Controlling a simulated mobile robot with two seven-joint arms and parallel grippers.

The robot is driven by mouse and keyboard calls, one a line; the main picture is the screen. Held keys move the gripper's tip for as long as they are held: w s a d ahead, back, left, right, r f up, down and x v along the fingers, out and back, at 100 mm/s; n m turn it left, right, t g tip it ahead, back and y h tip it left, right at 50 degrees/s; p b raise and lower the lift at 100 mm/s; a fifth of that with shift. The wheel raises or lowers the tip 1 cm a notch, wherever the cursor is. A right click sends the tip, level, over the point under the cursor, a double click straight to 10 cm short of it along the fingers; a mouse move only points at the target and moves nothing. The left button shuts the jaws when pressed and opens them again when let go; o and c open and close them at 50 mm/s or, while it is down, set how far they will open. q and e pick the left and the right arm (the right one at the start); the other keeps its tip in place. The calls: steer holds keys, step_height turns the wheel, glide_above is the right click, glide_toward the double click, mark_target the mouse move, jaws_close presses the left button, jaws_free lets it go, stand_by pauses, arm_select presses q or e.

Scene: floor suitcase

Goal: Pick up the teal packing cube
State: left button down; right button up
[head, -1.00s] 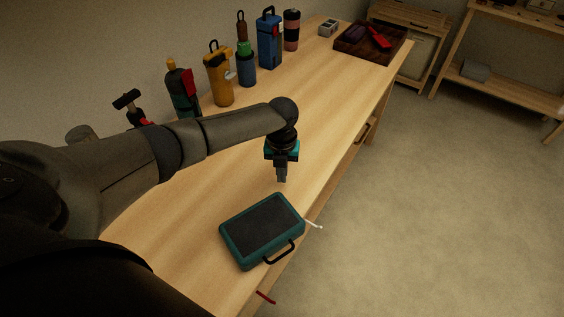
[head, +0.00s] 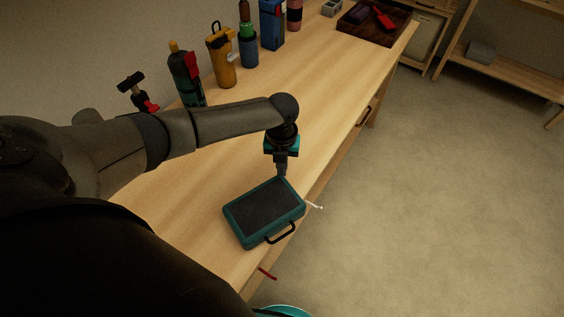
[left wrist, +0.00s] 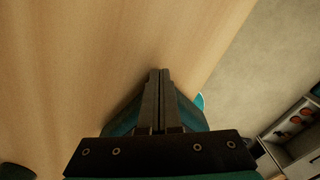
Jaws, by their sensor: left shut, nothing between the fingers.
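The teal packing cube (head: 241,231) lies flat near the front edge of the wooden table, with a dark top panel and a black handle on its near right side. My left gripper (head: 281,174) points down just beyond the cube's far edge. I cannot tell in the head view whether its tips touch the cube. My right gripper is not in view.
Bottles, including a yellow one (head: 222,58) and a blue one (head: 271,25), stand along the wall side of the table (head: 330,90). A dark tray (head: 350,26) holds a red item at the far end. A light teal curved edge (head: 285,311) shows at the bottom.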

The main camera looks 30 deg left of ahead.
arm_select(q)
steer(key=shift+s+d+r+p, duration=0.1)
steer(key=shift+s+d+p, duration=0.05)
steer(key=shift+s+p, duration=0.3)
steer(key=shift+s+d+r+p, duration=0.15)
steer(key=shift+s+p, duration=0.15)
steer(key=shift+s, duration=0.15)
steer(key=shift+s+d+f, duration=0.1)
steer(key=shift+s+d, duration=0.05)
steer(key=shift+s, duration=0.15)
steer(key=shift+f, duration=0.15)
